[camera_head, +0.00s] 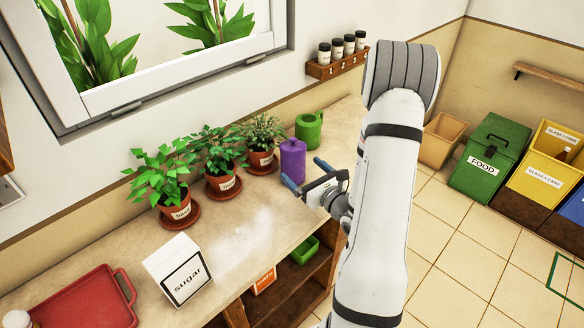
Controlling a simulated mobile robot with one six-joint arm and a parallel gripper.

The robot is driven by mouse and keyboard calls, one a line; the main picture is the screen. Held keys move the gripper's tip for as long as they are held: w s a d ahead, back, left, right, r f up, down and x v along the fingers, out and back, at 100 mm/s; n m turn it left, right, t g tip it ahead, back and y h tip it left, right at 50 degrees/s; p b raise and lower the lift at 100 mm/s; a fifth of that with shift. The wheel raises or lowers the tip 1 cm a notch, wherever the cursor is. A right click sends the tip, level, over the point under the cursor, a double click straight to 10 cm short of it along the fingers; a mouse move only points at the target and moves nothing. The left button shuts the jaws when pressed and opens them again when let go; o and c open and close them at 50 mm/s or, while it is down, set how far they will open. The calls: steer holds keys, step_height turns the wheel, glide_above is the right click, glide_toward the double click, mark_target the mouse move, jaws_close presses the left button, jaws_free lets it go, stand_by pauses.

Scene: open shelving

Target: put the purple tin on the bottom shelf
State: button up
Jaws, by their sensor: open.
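The purple tin (292,161) stands upright on the countertop (225,262), in front of the wall and just right of the potted plants. My gripper (307,174) is open beside the tin, on its near right side. Its blue-tipped fingers reach towards the tin, one to its front left and one to its right; I cannot tell whether they touch it. The shelving under the counter shows a lower wooden shelf (296,285), partly hidden by the counter edge and my arm.
Three potted plants (222,182) stand left of the tin, and a green watering can (309,131) behind it. A white sugar box (177,270) and red tray (85,302) are at the left. A green container (303,250) and orange-labelled box (264,280) occupy the shelving.

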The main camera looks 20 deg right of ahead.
mark_target(293, 160)
steer(key=p+x, duration=0.1)
steer(key=x, duration=0.2)
steer(key=p+x, duration=0.1)
steer(key=x, duration=0.2)
steer(key=shift+w+r, duration=0.15)
steer(key=shift+r, duration=0.05)
steer(key=c, duration=1.1)
steer(key=shift+c, duration=0.4)
steer(key=shift+r, duration=0.1)
